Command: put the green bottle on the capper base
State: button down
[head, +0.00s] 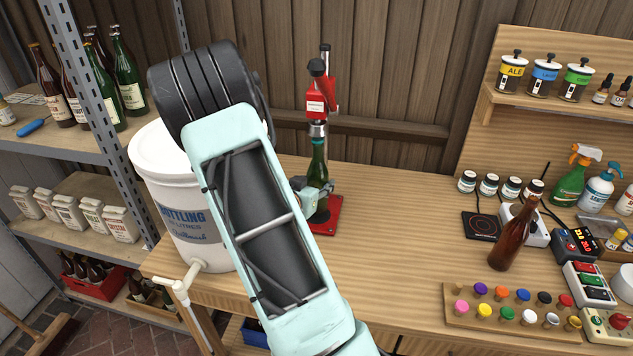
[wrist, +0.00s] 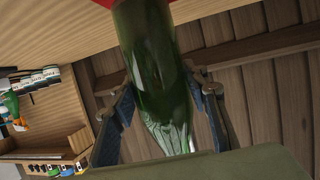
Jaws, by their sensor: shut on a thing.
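The green bottle (head: 318,160) is upright at the red capper (head: 316,104), its top just under the capper's head. The red capper base (head: 331,212) lies on the bench below the bottle. My gripper (head: 314,195) is shut on the bottle's lower body, partly hidden behind my arm. In the wrist view the green bottle (wrist: 158,60) stands between the two fingers of my gripper (wrist: 163,112). A strip of red base (wrist: 106,2) shows beside the bottle's bottom there. I cannot tell whether the bottom touches the base.
A white bottling bucket (head: 190,210) stands left of the capper. A brown bottle (head: 512,238) leans on the right of the bench, behind a rack of coloured caps (head: 510,318). Shelving with bottles (head: 125,75) is at far left. The bench between capper and brown bottle is clear.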

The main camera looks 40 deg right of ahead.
jog(key=shift+f, duration=1.35)
jog(key=c, duration=1.1)
grip_release()
jog(key=shift+c, duration=0.2)
jog(key=v, duration=1.2)
